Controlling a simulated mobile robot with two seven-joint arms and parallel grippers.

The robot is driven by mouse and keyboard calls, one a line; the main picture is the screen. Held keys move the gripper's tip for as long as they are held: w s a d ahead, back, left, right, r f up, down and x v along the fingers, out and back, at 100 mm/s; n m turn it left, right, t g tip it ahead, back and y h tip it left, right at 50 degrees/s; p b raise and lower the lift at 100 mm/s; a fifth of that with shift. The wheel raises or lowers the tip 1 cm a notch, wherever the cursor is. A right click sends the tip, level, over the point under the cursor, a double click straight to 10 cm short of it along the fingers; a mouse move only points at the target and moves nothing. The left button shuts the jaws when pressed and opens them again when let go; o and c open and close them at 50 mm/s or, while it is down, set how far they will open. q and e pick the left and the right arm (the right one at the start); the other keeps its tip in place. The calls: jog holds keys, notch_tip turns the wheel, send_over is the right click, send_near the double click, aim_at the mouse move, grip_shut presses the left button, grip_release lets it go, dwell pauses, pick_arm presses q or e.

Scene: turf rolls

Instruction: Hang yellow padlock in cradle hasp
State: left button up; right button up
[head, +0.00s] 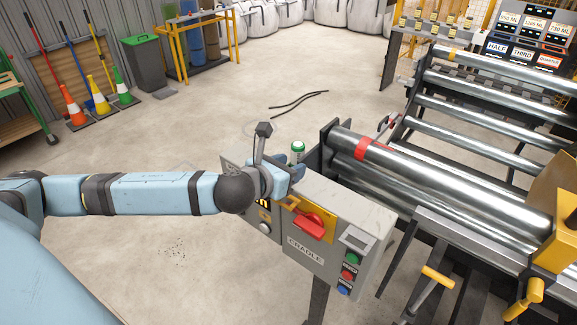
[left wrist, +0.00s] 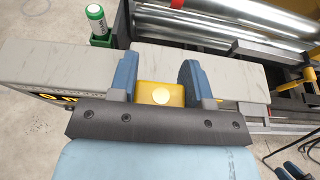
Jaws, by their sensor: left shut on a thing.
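The yellow padlock (left wrist: 160,94) sits between the two blue fingers of my left gripper (left wrist: 158,68), which is shut on it. My left gripper (head: 283,178) is at the upper left edge of the grey cradle control box (head: 345,210). In the head view the fingers and box largely hide the padlock. On the box front, a red switch handle (head: 313,224) sits on a yellow plate, with a small yellow piece (head: 292,203) beside the gripper. I cannot tell whether that piece is the hasp, or whether the padlock touches it. My right gripper is not in view.
Green, red and blue buttons (head: 348,273) line the box's right side. Steel rollers (head: 430,185) fill the right. Cones (head: 98,100) and a bin (head: 145,62) stand far left. The floor left of the box is clear.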

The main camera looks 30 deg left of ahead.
pick_arm(q)
jog(key=shift+f+b, duration=1.3)
jog(key=shift+f, duration=1.25)
jog(key=o, duration=1.1)
jog(key=shift+c, duration=0.2)
jog(key=shift+s, duration=0.1)
jog(key=p+v, duration=0.3)
jog(key=v, duration=1)
jog(key=shift+s+r, duration=0.2)
jog(key=shift+s, duration=0.1)
